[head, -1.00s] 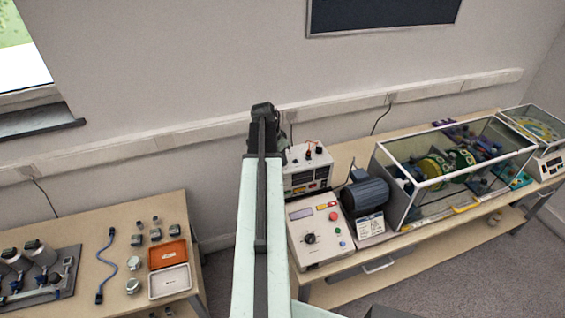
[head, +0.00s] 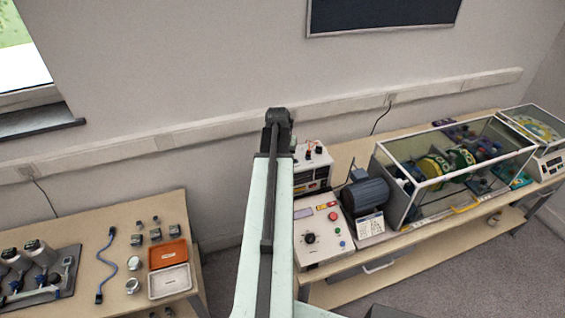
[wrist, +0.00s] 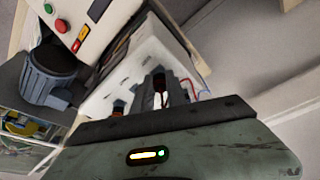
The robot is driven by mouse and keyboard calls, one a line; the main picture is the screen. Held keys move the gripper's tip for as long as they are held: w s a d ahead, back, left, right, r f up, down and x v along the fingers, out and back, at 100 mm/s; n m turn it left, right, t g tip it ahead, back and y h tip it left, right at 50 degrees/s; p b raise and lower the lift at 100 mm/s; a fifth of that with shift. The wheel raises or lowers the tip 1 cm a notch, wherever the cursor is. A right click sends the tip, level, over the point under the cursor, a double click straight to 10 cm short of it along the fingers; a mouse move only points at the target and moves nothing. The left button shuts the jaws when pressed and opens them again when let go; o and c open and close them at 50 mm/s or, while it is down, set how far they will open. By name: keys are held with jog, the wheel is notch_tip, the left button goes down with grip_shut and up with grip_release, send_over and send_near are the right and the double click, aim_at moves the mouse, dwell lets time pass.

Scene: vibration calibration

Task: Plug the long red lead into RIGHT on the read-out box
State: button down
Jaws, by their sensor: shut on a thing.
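The read-out box (head: 318,160) is a white case on the bench, with dark and red posts on top. My arm crosses in front of its left part. The box also fills the middle of the wrist view (wrist: 120,70), tilted. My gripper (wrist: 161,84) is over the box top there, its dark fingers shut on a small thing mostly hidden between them. A thin red lead (wrist: 197,84) shows just right of the fingers, beside a blue one. The held thing looks like the red lead's plug. I cannot read the RIGHT label or tell whether the plug touches a socket.
A control box (head: 318,232) with red and green buttons stands in front of the read-out box. A blue-grey motor (head: 366,194) and a clear-sided enclosure (head: 455,165) stand to the right.

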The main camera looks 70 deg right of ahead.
jog(key=shift+s+n+t, duration=0.2)
jog(key=shift+n+t, duration=0.3)
jog(key=shift+n, duration=1.5)
jog(key=shift+r+p, duration=0.75)
jog(key=shift+p, duration=0.05)
notch_tip(320, 180, up, 4)
jog(key=p, duration=0.3)
jog(key=shift+f+p, duration=0.15)
jog(key=shift+p, duration=0.15)
jog(key=shift+f, duration=0.1)
jog(key=shift+d, duration=0.15)
